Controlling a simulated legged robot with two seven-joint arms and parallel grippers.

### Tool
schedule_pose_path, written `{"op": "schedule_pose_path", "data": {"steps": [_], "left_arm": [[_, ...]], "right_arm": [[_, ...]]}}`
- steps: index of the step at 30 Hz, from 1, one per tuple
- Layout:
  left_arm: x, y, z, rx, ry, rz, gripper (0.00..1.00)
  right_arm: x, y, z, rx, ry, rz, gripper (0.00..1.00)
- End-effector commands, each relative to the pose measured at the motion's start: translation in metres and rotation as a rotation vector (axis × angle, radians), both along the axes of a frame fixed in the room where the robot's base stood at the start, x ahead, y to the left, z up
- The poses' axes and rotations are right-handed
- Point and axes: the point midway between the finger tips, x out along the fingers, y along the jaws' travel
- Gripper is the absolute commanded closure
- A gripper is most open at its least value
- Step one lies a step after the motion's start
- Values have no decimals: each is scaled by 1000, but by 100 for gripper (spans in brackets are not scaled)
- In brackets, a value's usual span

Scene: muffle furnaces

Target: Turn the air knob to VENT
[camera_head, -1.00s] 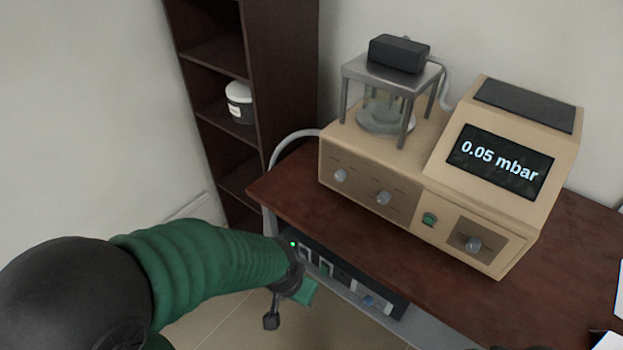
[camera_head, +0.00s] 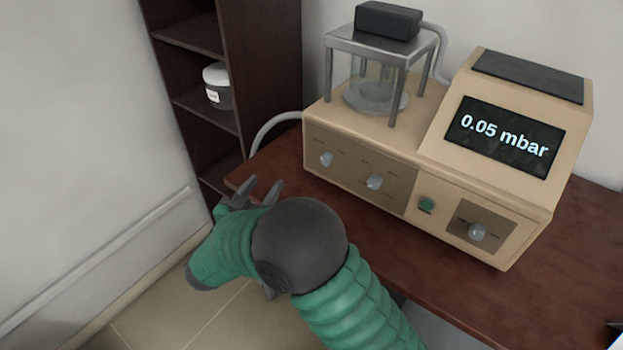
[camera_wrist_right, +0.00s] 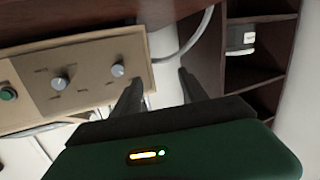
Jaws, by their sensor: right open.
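A beige vacuum instrument stands on the desk, its display (camera_head: 505,137) reading 0.05 mbar. Its front carries a left knob (camera_head: 326,159), a middle knob (camera_head: 375,182), a green button (camera_head: 427,205) and a right knob (camera_head: 477,232). The labels are too small to read, so I cannot tell which is the air knob. My right gripper (camera_head: 260,183) is open and empty, left of the instrument by the desk's left edge. In the right wrist view, the left knob (camera_wrist_right: 118,70) and middle knob (camera_wrist_right: 60,82) lie left of its fingers (camera_wrist_right: 160,80), apart from them. My left gripper is out of view.
A glass vessel (camera_head: 375,95) under a metal stand sits on the instrument. A grey hose (camera_head: 270,130) curves behind the desk's left end. A dark shelf (camera_head: 265,80) with a white-lidded jar (camera_head: 217,85) stands behind left. The desktop (camera_head: 400,250) before the instrument is partly bare.

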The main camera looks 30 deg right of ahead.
Motion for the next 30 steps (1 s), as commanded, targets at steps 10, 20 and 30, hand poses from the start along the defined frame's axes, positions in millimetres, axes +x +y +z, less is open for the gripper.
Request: {"op": "schedule_pose_path", "data": {"steps": [10, 20, 30], "left_arm": [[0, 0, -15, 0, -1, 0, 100], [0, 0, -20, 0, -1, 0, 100], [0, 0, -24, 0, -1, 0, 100]], "right_arm": [[-51, -21, -11, -156, 58, -314, 50], [-19, -98, -12, -156, 56, -313, 50], [5, -155, -11, -156, 55, -308, 50]]}}
